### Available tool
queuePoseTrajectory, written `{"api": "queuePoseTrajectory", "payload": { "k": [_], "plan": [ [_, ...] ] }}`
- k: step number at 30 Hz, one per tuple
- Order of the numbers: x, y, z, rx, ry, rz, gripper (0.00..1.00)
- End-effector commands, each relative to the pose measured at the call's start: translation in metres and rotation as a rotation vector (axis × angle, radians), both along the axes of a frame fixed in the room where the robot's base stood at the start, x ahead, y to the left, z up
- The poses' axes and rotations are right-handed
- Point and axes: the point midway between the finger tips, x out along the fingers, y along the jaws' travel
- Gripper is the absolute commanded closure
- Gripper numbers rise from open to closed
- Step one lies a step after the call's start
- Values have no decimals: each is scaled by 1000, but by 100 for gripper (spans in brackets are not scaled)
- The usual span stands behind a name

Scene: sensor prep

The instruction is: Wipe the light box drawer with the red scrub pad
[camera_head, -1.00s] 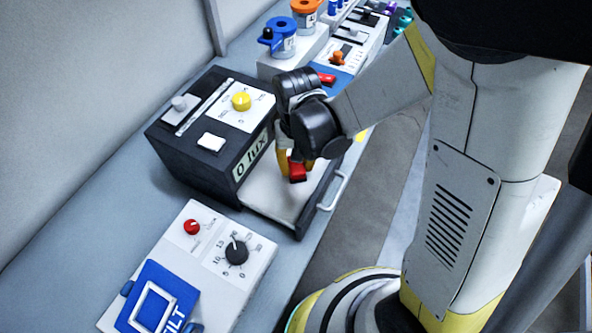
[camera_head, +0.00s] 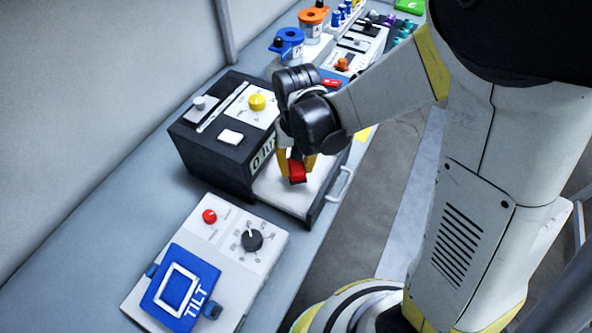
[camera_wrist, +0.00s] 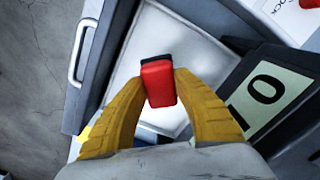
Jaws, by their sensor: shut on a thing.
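The light box (camera_head: 228,140) is a black box with a yellow knob, a slider and a lux display. Its drawer (camera_head: 283,197) is pulled out, with a pale bare floor, and the drawer also shows in the wrist view (camera_wrist: 190,42). My gripper (camera_head: 297,172) is over the drawer, pointing down. Its yellow fingers are shut on the red scrub pad (camera_head: 297,173), which has a dark underside. In the wrist view the pad (camera_wrist: 158,84) sits between the fingertips above the drawer floor. I cannot tell whether the pad touches the floor.
A white tilt unit (camera_head: 213,235) with a red button, black knob and blue plate stands in front. Blue (camera_head: 288,43) and orange (camera_head: 312,20) lidded jars stand behind the box. The drawer handle (camera_head: 341,184) sticks out past the bench edge.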

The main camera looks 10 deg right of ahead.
Motion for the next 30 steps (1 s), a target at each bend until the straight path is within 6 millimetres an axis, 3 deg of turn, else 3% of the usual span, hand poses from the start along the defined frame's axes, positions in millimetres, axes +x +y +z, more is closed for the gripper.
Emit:
{"api": "queuePoseTrajectory", "payload": {
  "k": [12,30],
  "plan": [
    [9,-3,35,0,0,0,100],
    [9,-3,36,0,0,0,100]
  ]
}}
